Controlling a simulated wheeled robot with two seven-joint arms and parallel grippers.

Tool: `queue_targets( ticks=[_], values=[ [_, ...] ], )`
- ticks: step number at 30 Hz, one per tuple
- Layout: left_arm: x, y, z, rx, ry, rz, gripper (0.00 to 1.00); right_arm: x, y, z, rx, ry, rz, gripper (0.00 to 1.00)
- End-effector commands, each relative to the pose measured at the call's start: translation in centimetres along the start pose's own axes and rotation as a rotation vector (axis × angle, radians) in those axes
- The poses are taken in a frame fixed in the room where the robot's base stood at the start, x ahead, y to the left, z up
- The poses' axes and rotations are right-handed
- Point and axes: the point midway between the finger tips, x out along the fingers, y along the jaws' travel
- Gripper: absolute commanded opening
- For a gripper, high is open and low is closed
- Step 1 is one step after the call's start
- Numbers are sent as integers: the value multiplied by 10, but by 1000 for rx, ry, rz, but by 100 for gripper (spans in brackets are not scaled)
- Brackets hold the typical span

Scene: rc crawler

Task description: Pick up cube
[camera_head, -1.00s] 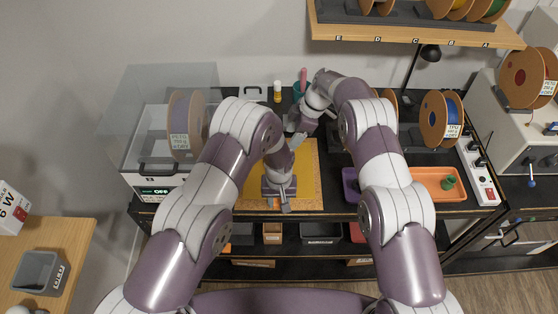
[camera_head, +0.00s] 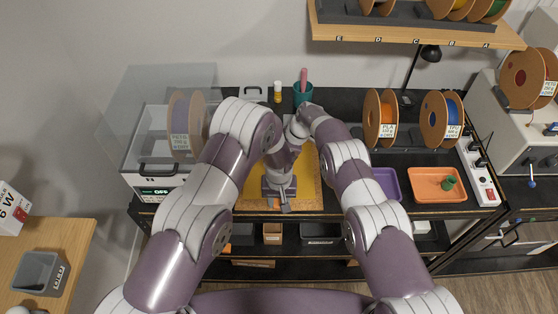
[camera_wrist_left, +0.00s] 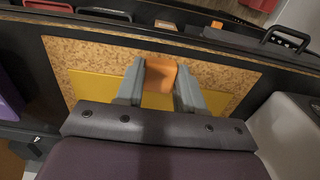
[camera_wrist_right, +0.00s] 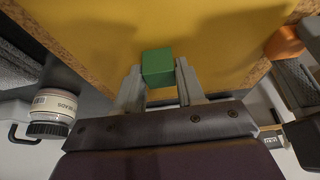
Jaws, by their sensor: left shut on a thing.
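A green cube (camera_wrist_right: 158,67) lies on the yellow mat (camera_wrist_right: 100,30) in the right wrist view. My right gripper (camera_wrist_right: 159,82) is open, with its two fingertips on either side of the cube and small gaps visible. In the head view, the cube and the right fingers are hidden behind my arms. My left gripper (camera_head: 284,205) is at the front edge of the yellow mat. In the left wrist view, the left gripper (camera_wrist_left: 160,82) is shut on an orange block (camera_wrist_left: 161,74), near the mat's cork border.
A teal cup (camera_head: 303,93) and a yellow-and-white bottle (camera_head: 277,92) stand behind the mat. Filament spools (camera_head: 380,118) and an orange tray (camera_head: 450,196) are on the right. A purple tray (camera_head: 387,183) is beside my right arm. A clear-lidded machine (camera_head: 155,150) stands left.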

Motion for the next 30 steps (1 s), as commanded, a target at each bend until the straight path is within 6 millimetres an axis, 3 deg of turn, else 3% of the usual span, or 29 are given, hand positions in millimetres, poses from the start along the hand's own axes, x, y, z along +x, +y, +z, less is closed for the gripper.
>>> queue_targets(
  ticks=[1,2,3,14,24,30],
  values=[
    [0,0,0,0,1,1,0,0,0,0,0,0,0,22],
    [0,0,0,0,1,1,0,0,0,0,0,0,0,12],
    [0,0,0,0,1,1,0,0,0,0,0,0,0,9],
    [-1,0,0,0,1,1,0,-5,1,-2,-1,0,1,8],
    [0,0,0,0,1,1,0,-75,0,-31,-1,0,1,8],
    [0,0,0,0,1,1,0,-92,0,-38,0,0,-1,8]
  ],
)
